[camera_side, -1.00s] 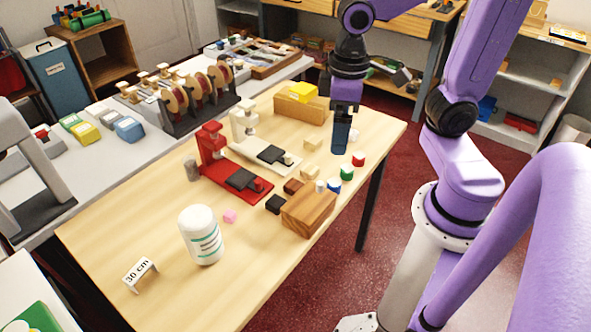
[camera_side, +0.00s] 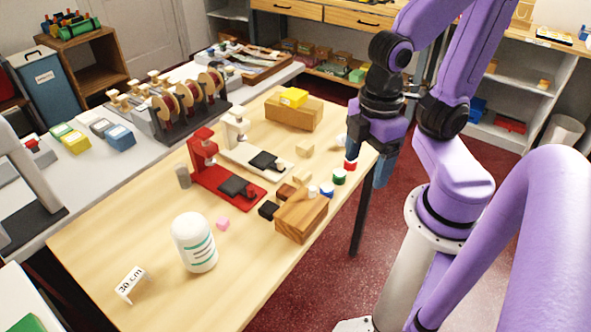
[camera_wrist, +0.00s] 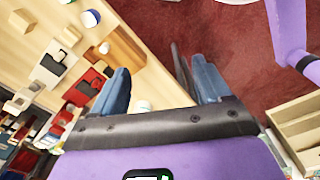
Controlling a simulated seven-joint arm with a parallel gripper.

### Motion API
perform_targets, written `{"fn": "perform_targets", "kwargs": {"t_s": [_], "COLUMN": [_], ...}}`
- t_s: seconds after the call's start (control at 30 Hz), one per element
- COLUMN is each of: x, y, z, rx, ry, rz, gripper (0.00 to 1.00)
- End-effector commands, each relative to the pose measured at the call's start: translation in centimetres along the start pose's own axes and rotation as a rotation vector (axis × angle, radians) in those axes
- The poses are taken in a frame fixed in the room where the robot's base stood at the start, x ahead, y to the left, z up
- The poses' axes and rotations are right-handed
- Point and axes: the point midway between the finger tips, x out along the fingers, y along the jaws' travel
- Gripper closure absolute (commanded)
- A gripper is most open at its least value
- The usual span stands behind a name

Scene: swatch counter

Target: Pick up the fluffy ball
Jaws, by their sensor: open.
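My gripper (camera_side: 383,172) is open and empty, pointing down just past the right edge of the table in the side view. I cannot clearly make out a fluffy ball. A small white object (camera_side: 341,141) lies near the table's right edge, left of my gripper. It is too small to tell whether it is fluffy.
Red (camera_side: 350,164), green (camera_side: 339,177) and blue (camera_side: 326,190) caps line the right edge near a wooden block (camera_side: 300,215). A red stand (camera_side: 225,180), a cream stand (camera_side: 250,150) and a white bottle (camera_side: 194,242) occupy the table (camera_side: 110,250).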

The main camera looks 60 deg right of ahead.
Motion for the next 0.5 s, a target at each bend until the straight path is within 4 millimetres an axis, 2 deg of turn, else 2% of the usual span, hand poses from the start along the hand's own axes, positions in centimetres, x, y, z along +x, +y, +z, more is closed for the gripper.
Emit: {"fn": "perform_targets", "kwargs": {"t_s": [0.3, 0.37, 0.5], "x": [0.3, 0.8, 2.7], "y": [0.5, 1.2, 4.4], "z": [0.0, 0.0, 0.3], "rx": [0.003, 0.004, -0.002], "ry": [-0.022, -0.055, -0.196], "rz": [0.014, 0.036, 0.127], "gripper": [0.23, 0.23, 0.23]}}
